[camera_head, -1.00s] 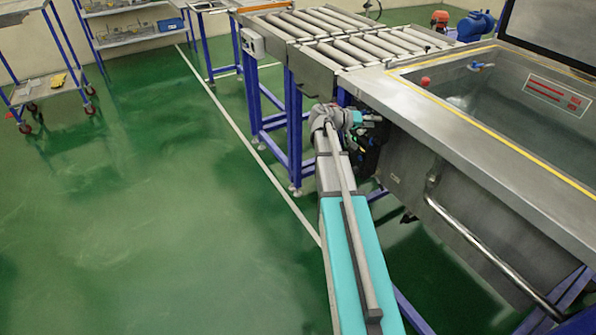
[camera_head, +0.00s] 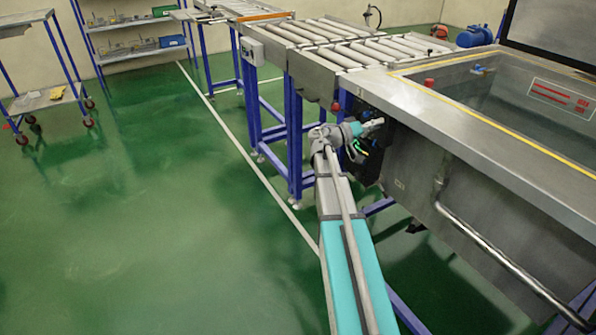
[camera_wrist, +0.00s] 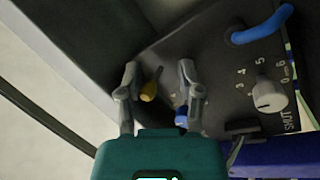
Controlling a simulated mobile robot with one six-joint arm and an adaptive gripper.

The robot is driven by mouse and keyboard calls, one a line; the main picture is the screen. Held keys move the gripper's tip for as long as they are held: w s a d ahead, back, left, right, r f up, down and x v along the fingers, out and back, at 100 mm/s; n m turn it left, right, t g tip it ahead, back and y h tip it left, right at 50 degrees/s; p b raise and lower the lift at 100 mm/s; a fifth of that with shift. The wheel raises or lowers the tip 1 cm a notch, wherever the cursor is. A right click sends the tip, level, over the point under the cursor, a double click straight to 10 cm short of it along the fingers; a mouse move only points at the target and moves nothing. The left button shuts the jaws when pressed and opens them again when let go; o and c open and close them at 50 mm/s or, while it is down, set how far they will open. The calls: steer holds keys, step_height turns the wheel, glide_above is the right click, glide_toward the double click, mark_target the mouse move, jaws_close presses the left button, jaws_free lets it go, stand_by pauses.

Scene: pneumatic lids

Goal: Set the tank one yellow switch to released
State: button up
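In the wrist view the yellow switch (camera_wrist: 149,91) is a small lever on a dark panel, tilted up to the right. My gripper (camera_wrist: 160,78) is open, with its two grey fingers apart. The yellow switch shows between them, nearer the left finger; I cannot tell whether they touch. A blue switch (camera_wrist: 181,116) is partly hidden by the right finger. In the head view my gripper (camera_head: 376,123) is at the near corner of the steel tank (camera_head: 440,105), and the arm hides the switches there.
A numbered round knob (camera_wrist: 268,95) and a blue hose (camera_wrist: 262,24) are right of the fingers. The roller conveyor (camera_head: 320,45) adjoins the tank. A metal rail (camera_head: 505,262) runs along the tank's side. Green floor (camera_head: 130,220) is clear at left.

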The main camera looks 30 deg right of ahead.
steer(key=shift+f+h+b, duration=0.35)
steer(key=shift+h+b, duration=0.05)
steer(key=shift+b, duration=0.3)
steer(key=b+v, duration=0.3)
steer(key=v, duration=1.1)
steer(key=s+a+r+n+t+y+p, duration=0.1)
steer(key=s+a+n+y+p, duration=0.2)
steer(key=a+y+p, duration=0.4)
steer(key=s+a+r+n+t+y+p, duration=0.1)
steer(key=s+a+n+t+y+p, duration=0.1)
steer(key=s+a+y+p, duration=0.3)
steer(key=shift+s+a+r+n+y+p, duration=0.3)
steer(key=shift+a+n+y+p, duration=0.5)
steer(key=shift+a+p, duration=3)
steer(key=d+p, duration=0.3)
steer(key=shift+a, duration=0.1)
